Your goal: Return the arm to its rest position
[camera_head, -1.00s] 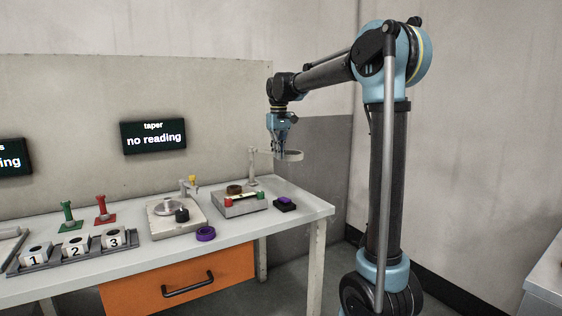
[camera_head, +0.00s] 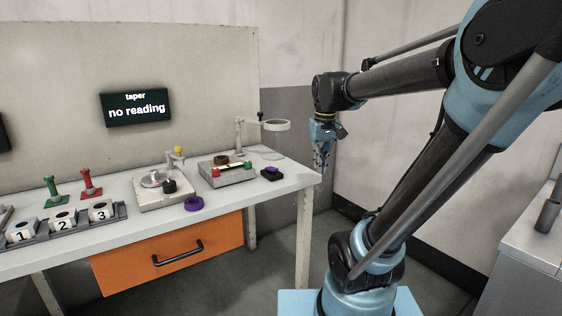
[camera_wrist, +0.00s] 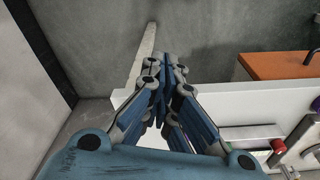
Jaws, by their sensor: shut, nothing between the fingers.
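My gripper (camera_head: 321,160) hangs at the end of my arm, just off the right end of the workbench (camera_head: 285,186) in the head view. Its fingers point downward. In the wrist view my gripper (camera_wrist: 163,70) is shut, with its blue fingers together and nothing between them. The bench edge also shows behind the fingers in the wrist view (camera_wrist: 245,103). My arm is bent, with its upper link reaching left from a raised elbow at the right of the head view.
An orange drawer (camera_head: 170,254) is below. A grey cabinet (camera_head: 520,250) stands at right. Floor between is clear.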

